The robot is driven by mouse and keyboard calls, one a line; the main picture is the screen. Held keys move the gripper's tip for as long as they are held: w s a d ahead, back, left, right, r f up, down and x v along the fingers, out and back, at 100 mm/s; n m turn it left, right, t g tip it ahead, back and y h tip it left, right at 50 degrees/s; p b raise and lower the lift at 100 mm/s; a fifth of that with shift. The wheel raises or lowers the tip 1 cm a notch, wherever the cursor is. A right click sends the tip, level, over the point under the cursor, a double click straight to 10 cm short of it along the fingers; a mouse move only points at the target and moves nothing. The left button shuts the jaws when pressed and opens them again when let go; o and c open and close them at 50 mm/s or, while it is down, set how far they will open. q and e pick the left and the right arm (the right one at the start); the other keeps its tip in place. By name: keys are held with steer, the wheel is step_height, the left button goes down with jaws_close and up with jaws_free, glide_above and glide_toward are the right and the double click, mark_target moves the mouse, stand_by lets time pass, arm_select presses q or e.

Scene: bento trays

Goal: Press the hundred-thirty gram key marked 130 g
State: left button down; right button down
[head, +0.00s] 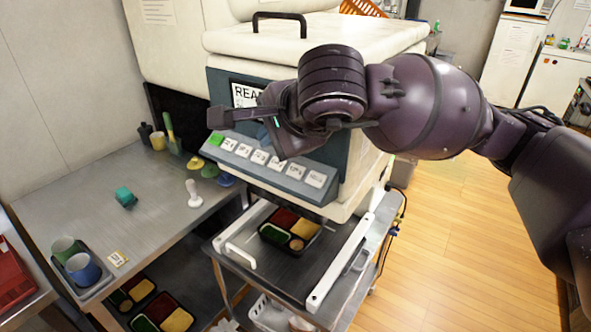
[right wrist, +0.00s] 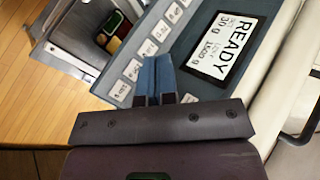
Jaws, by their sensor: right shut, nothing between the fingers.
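The sloped key panel (head: 270,166) on the front of the machine carries a green key (head: 215,139) at its left end and a row of several white keys (head: 295,170). The key labels are too small to read, so I cannot tell which one is marked 130 g. White keys (right wrist: 132,69) also show in the right wrist view, left of the fingers. My right gripper (head: 272,140) is shut and empty in front of the panel, hiding part of it; its blue fingers (right wrist: 158,75) point at the panel. I cannot tell whether they touch it. My left gripper is out of view.
A display (right wrist: 232,42) reads READY. Below the panel, a cart (head: 238,262) holds a bento tray (head: 262,233) with colored food. Open floor lies at right.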

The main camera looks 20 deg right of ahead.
mark_target(296, 172)
stand_by(0.4)
